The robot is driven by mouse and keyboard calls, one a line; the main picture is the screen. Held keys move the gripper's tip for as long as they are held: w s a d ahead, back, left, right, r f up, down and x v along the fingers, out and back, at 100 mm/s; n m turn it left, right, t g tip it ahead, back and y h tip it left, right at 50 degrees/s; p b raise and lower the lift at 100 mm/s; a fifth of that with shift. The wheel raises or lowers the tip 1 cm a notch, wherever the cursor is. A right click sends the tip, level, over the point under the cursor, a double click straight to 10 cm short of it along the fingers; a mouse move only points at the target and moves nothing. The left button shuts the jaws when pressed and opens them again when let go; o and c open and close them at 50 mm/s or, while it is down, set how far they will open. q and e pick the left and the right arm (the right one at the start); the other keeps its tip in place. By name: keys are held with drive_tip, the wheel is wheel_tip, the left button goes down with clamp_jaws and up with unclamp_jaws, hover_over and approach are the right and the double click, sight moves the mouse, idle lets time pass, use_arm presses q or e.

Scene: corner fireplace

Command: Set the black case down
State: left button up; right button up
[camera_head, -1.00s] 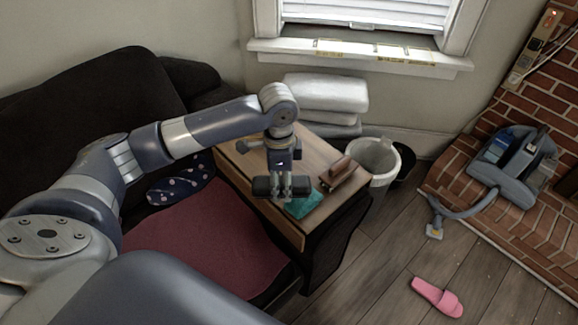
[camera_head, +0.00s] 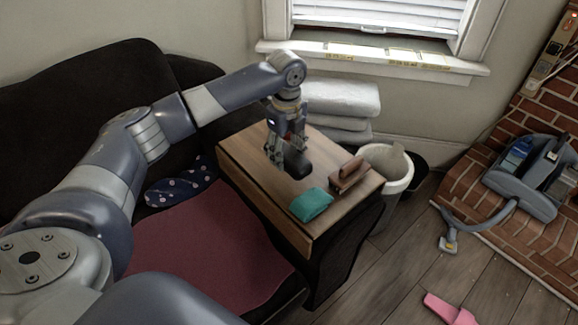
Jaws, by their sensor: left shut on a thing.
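My left gripper (camera_head: 287,158) points down over the wooden side table (camera_head: 257,190) and is shut on the black case (camera_head: 297,165). The case is at or just above the table top; I cannot tell whether it touches the wood. The gripper's fingers hide part of the case. A teal cloth-like item (camera_head: 311,205) lies on the table in front of the case, and a brown wooden block-like item (camera_head: 348,174) lies to its right. My right gripper is not in view.
A dark sofa (camera_head: 85,85) with a maroon cushion (camera_head: 205,245) is left of the table. A whitish bin (camera_head: 388,172) stands right of it. Folded white bedding (camera_head: 340,97) is behind. Bare wood shows at the table's front left. A pink slipper (camera_head: 448,310) lies on the floor.

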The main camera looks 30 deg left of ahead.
use_arm(q)
drive_tip(key=shift+f+b, duration=0.4)
drive_tip(key=shift+f, duration=2)
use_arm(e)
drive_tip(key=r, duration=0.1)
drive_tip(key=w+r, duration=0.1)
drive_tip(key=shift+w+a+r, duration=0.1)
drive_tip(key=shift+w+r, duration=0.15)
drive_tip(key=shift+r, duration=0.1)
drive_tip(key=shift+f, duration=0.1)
use_arm(q)
drive_tip(key=o, duration=1.1)
drive_tip(key=shift+f, duration=0.1)
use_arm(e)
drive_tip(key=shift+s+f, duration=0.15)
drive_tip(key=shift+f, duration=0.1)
